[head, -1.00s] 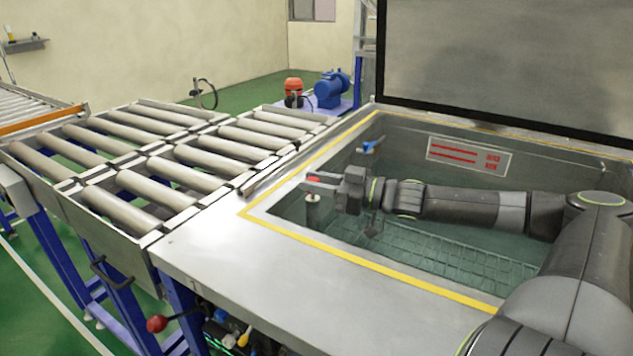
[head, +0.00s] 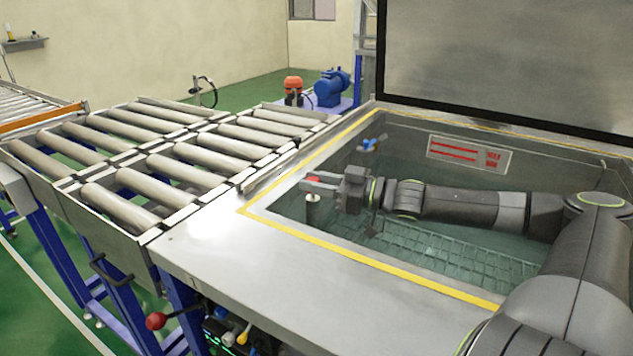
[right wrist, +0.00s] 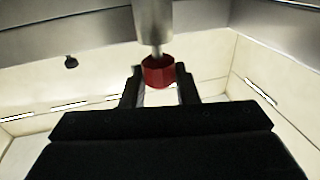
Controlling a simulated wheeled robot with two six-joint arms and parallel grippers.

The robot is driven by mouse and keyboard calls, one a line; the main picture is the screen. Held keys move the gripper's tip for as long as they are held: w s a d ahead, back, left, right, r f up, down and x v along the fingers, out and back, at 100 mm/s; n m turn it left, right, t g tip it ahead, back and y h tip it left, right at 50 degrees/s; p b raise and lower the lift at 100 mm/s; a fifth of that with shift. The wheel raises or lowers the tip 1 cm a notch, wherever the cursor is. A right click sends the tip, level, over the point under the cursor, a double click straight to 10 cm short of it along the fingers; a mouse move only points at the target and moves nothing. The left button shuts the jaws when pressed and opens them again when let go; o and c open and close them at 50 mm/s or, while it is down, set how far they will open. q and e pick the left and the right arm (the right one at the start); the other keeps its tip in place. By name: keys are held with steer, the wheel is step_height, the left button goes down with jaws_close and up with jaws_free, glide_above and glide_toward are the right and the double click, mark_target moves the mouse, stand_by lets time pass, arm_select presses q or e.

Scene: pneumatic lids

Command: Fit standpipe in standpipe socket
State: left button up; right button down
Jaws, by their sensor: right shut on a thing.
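My right gripper (head: 322,184) is shut on the red top of what appears to be the standpipe, over the near left part of the sunken tank. In the right wrist view, the red hexagonal piece (right wrist: 158,71) sits between the two dark fingers. A thin stem joins it to the wider grey cylinder (right wrist: 153,22), which runs out of the picture at the top. I cannot make out the standpipe socket in either view. My left gripper is not in view.
The tank's steel rim (head: 225,245) has a yellow line around the opening. A blue fitting (head: 371,145) is near the tank's far left corner. A wire-grid rack (head: 455,250) lies low in the tank. A roller conveyor (head: 150,160) adjoins on the left.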

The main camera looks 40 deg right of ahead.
mark_target(315, 198)
steer(key=shift+f+b, duration=1.8)
steer(key=shift+f, duration=0.2)
steer(key=c, duration=1)
jaws_free()
steer(key=shift+c, duration=0.2)
